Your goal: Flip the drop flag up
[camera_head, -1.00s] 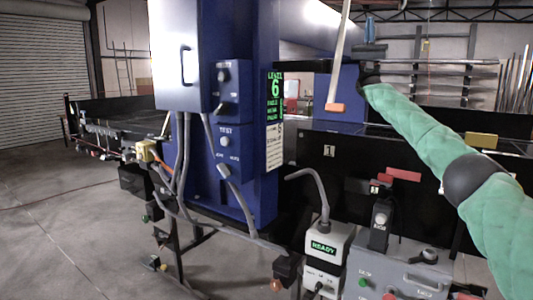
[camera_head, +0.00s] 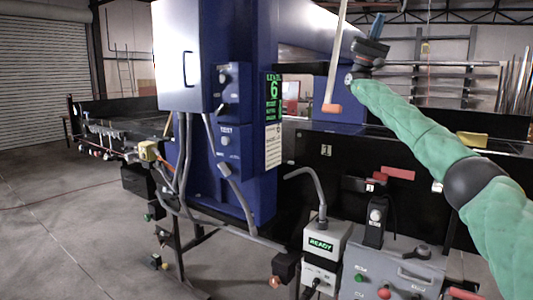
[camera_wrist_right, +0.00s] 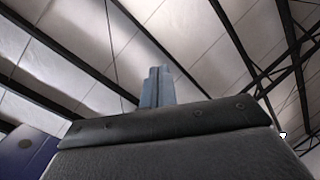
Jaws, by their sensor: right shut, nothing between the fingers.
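My right gripper (camera_head: 377,22) is raised at the upper right, above the dark conveyor, with its fingers pointing upward. In the right wrist view its shut fingers (camera_wrist_right: 157,88) point at the ceiling with nothing between them. A flat red flag (camera_head: 398,172) sticks out at the conveyor's side, beside a dark bracket (camera_head: 362,185); it looks nearly level. It is the likely drop flag, but I cannot read a label on it. The gripper is well above it and apart from it. My left gripper is not in view.
A pale strip with an orange end (camera_head: 332,108) hangs left of my right gripper. A blue detector tower (camera_head: 245,140) stands left of centre. A grey box marked READY (camera_head: 322,245) and a grey control box (camera_head: 395,272) stand in front. A yellow block (camera_head: 472,139) sits farther right.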

